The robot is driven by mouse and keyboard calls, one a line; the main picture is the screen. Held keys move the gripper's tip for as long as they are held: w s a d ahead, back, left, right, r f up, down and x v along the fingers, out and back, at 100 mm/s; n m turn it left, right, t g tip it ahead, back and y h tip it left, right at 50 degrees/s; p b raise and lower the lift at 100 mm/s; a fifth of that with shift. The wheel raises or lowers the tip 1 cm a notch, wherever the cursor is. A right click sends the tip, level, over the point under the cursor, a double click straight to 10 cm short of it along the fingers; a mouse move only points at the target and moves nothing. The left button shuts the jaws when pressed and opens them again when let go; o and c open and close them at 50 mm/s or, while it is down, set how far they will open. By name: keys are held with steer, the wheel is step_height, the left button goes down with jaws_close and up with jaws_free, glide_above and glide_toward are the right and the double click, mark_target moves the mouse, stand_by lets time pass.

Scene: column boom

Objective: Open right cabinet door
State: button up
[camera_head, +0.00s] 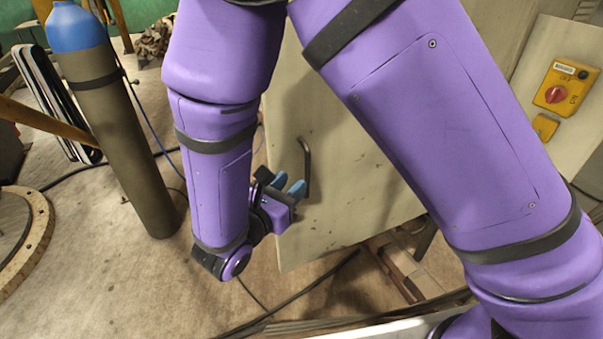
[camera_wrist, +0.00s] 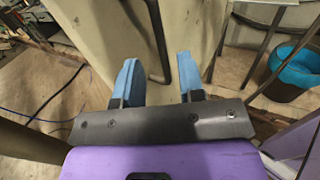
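The beige cabinet door (camera_head: 345,190) stands in the middle of the head view, partly hidden behind my arm. A dark vertical bar handle (camera_head: 306,168) is near its left edge. My gripper (camera_head: 289,184) is just left of the handle, at the height of its lower part, with its blue fingers pointing toward the door. In the wrist view my gripper (camera_wrist: 158,68) is open, and the handle (camera_wrist: 158,35) shows in the gap between the two fingers. No finger visibly presses on the handle. I cannot tell whether the bar is fully between the fingertips in depth.
A gas cylinder (camera_head: 120,140) with a blue top stands left of my arm. A yellow switch box (camera_head: 565,88) is at the right. Wooden framing (camera_head: 405,268) and cables lie below the door. A blue-rimmed bin (camera_wrist: 295,70) shows at the right in the wrist view.

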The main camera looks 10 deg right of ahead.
steer(key=shift+v, duration=2)
steer(key=s+d+r+m+g+y, duration=0.1)
steer(key=d+r+m+g, duration=0.55)
steer(key=d, duration=0.25)
steer(key=d+r+m+g+y, duration=0.1)
steer(key=d+r+m+g, duration=0.5)
steer(key=d, duration=0.4)
steer(key=s+d+r+m+t+y, duration=0.4)
steer(key=s+d+r+m+y, duration=0.5)
steer(key=m, duration=0.6)
steer(key=shift+s+r+t+y, duration=0.35)
steer(key=shift+s+r+y, duration=0.25)
steer(key=shift+s, duration=0.35)
